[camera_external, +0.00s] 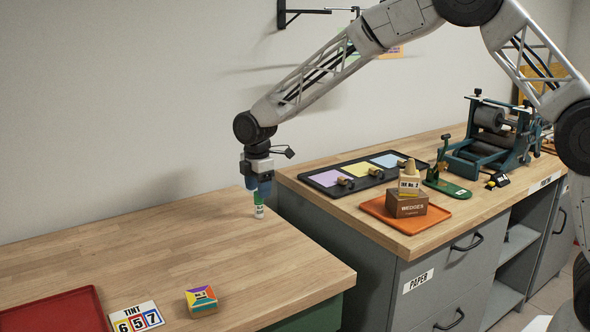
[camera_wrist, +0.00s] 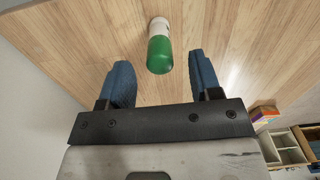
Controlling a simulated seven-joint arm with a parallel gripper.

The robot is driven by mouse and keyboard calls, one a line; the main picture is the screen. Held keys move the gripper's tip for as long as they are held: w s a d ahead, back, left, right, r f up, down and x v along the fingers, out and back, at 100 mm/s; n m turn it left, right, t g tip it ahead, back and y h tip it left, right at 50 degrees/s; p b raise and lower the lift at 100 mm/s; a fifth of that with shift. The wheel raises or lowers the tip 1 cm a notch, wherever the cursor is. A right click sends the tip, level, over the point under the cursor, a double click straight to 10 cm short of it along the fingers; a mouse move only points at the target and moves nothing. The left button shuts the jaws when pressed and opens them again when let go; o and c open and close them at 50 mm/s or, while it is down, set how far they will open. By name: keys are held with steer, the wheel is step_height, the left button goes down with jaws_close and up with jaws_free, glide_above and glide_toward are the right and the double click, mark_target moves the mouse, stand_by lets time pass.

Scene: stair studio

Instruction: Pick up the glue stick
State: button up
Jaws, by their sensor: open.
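The glue stick (camera_wrist: 160,47) is a white tube with a green cap, and it stands on the wooden table. In the external view the glue stick (camera_external: 259,211) shows below my gripper, with its white label facing the camera. My gripper (camera_external: 262,192) points down over it. In the wrist view my gripper (camera_wrist: 162,78) is open, and its two blue fingers are spread wide. The green cap lies just beyond the gap between the fingertips, with clear space on each side. I cannot tell if the fingers overlap the cap in height.
The wooden table (camera_external: 180,250) is clear around the glue stick. A red tray (camera_external: 55,312), a TINT number card (camera_external: 136,318) and a small colourful box (camera_external: 201,300) lie at the front. A gap separates the higher right counter (camera_external: 420,238), which holds an orange tray (camera_external: 440,217).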

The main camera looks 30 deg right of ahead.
mark_target(258, 201)
stand_by(0.3)
steer(key=shift+f, duration=2.65)
steer(key=c, duration=1)
steer(key=shift+r, duration=0.2)
steer(key=shift+r, duration=1.5)
steer(key=shift+s+d+r, duration=0.1)
steer(key=shift+s+r, duration=0.05)
steer(key=shift+s, duration=0.2)
steer(key=s+d, duration=0.3)
steer(key=s, duration=0.4)
steer(key=s+d+r, duration=0.1)
steer(key=s+d, duration=0.2)
steer(key=s, duration=0.4)
steer(key=shift+r, duration=0.2)
